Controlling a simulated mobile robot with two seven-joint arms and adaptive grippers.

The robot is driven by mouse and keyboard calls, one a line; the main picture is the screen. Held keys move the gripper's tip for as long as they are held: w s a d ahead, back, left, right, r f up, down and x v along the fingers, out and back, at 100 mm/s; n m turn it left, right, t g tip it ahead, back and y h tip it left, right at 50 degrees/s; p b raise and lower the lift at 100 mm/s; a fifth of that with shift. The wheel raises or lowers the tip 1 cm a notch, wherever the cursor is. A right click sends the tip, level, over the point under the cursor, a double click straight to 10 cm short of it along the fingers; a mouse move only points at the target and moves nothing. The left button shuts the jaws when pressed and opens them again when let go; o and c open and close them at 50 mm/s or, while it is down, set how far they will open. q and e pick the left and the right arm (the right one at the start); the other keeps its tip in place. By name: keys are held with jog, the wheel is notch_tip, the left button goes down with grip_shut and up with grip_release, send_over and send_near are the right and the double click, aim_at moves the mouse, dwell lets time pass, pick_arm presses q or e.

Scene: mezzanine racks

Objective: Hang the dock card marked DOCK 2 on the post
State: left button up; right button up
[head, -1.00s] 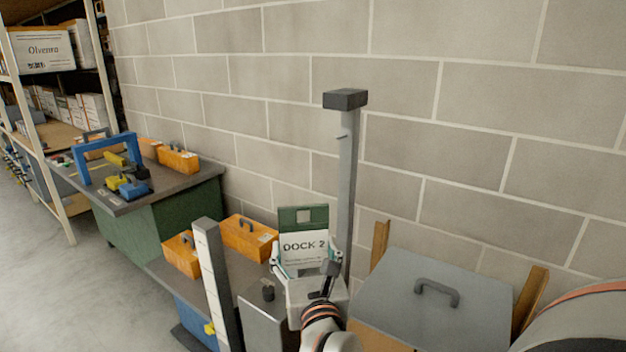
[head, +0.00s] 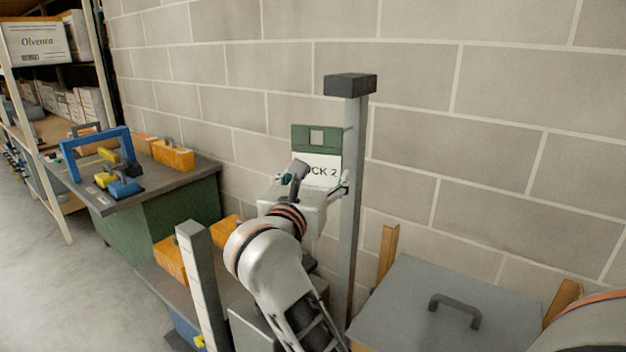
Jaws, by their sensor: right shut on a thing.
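The DOCK 2 card (head: 318,168) is white with a green top band and a square hole in it. My right gripper (head: 312,185) is shut on the card and holds it upright, in front of the wall. The gripper and wrist hide its lower part and the start of its lettering. The grey post (head: 351,210) with a dark square cap stands just right of the card. The card's right edge is close beside the post; I cannot tell whether they touch. The post's peg is not clearly visible now. My left gripper is not in view.
A grey lidded box (head: 450,300) with a handle stands at the lower right between wooden uprights. A short light-grey upright (head: 200,285) stands at lower left. Orange toolboxes (head: 173,155) and a blue frame (head: 95,150) sit on the green workbench. The block wall is behind.

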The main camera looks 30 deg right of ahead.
aim_at(346, 157)
jog(key=shift+w+d, duration=0.4)
jog(key=shift+d, duration=0.5)
jog(key=shift+w+d, duration=0.35)
jog(key=shift+d, duration=0.5)
jog(key=shift+d, duration=0.2)
dwell(0.5)
jog(key=shift+w+d, duration=0.15)
jog(key=shift+d, duration=0.15)
jog(key=shift+w+d, duration=0.2)
jog(key=shift+d, duration=0.25)
jog(key=shift+w+d, duration=0.2)
jog(key=shift+d, duration=0.25)
dwell(0.8)
jog(key=shift+w+d, duration=0.1)
jog(key=shift+d, duration=0.25)
jog(key=shift+w+d, duration=0.2)
jog(key=shift+d, duration=0.15)
jog(key=shift+d+f+b, duration=0.1)
jog(key=shift+d+b, duration=0.1)
jog(key=shift+b, duration=0.1)
jog(key=shift+w+d, duration=0.2)
jog(key=shift+d, duration=0.15)
jog(key=shift+w+d, duration=0.15)
jog(key=shift+d, duration=0.15)
dwell(0.3)
